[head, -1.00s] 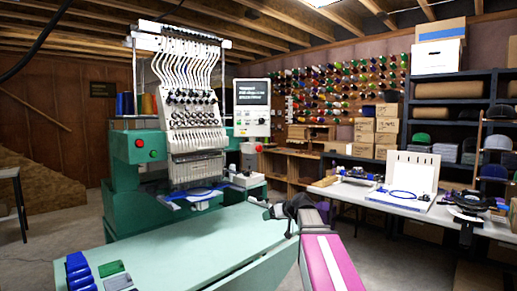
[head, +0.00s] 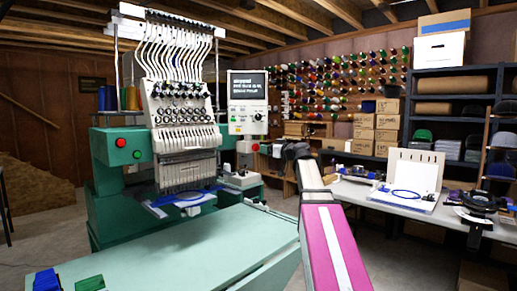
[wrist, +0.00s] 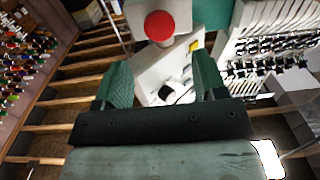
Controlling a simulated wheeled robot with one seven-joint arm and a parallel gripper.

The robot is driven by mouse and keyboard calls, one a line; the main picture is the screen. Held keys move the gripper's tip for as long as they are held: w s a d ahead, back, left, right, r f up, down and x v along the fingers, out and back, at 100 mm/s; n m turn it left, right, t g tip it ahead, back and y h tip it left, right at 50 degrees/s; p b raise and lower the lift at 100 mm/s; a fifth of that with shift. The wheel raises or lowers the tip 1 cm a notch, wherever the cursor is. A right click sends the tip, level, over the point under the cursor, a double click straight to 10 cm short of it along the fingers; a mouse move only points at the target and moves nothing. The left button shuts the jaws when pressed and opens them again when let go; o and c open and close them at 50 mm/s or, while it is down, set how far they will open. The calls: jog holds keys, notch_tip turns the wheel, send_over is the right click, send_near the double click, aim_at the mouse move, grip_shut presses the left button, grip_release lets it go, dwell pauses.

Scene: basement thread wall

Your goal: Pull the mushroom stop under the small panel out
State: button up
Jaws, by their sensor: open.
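The mushroom stop is a round red button, large and clear in the wrist view (wrist: 160,25), on a light housing at the top of the picture. In the head view it is a small red spot (head: 256,147) just below the small panel (head: 248,103), which has a dark screen. In the wrist view a pale surface with a black knob (wrist: 170,91) shows between the fingers. My gripper (wrist: 162,77) is open and empty, its two green fingers apart. The stop lies beyond the fingertips, not between them. In the head view my dark gripper (head: 294,151) is to the right of the stop.
The green and white embroidery machine (head: 183,120) fills the left, with its green table (head: 190,250) in front. Another red button (head: 121,143) is on its left side. A white worktable (head: 400,199) with hoops stands at the right. Thread spools cover the back wall.

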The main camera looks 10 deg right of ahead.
aim_at(257, 147)
jog(key=x, duration=0.6)
jog(key=shift+w+a, duration=0.2)
jog(key=shift+w, duration=0.05)
grip_shut()
jog(key=shift+s+d, duration=0.3)
jog(key=shift+s, duration=0.2)
grip_release()
jog(key=shift+d, duration=0.1)
